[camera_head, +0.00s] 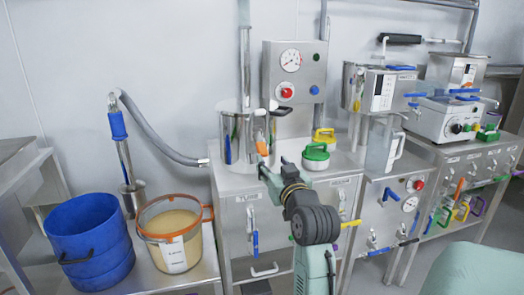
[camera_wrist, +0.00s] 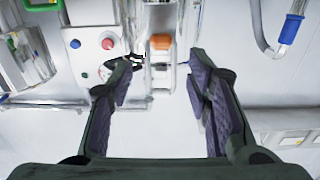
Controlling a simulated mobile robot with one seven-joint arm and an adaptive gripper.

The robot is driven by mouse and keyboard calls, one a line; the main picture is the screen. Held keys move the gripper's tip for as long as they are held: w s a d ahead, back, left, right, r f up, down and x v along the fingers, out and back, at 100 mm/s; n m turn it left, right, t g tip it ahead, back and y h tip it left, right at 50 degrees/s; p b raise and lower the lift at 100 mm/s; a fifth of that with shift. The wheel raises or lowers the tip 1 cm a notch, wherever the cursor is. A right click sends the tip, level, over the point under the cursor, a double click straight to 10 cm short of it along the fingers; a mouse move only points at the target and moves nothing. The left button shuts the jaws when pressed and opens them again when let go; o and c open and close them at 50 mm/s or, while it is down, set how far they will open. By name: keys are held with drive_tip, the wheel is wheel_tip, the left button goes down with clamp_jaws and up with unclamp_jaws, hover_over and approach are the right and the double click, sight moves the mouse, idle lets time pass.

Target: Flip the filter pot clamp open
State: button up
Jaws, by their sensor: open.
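The filter pot (camera_head: 231,140) is a shiny metal cylinder on the steel cabinet, below a vertical column. Its clamp (camera_head: 261,145) shows as an orange-tipped lever on the pot's right front side. In the wrist view an orange piece (camera_wrist: 161,42), which looks like the clamp's handle, lies between and beyond my fingertips, on a pale metal part. My gripper (camera_wrist: 162,62) is open, its dark fingers on either side of that orange piece. Nothing is between the fingers. In the head view my gripper (camera_head: 274,176) is just below and right of the clamp. Contact cannot be told.
A gauge panel (camera_head: 294,75) with red and blue buttons stands behind the pot. Green (camera_head: 316,153) and yellow (camera_head: 324,136) rings are at the right. A grey hose (camera_head: 155,128), a blue bucket (camera_head: 90,240) and an orange-rimmed container (camera_head: 172,246) are at the left.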

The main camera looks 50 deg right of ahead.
sight(263, 150)
drive_tip(key=p+x, duration=0.2)
drive_tip(key=x, duration=0.8)
drive_tip(key=shift+w, duration=0.3)
clamp_jaws()
idle(0.4)
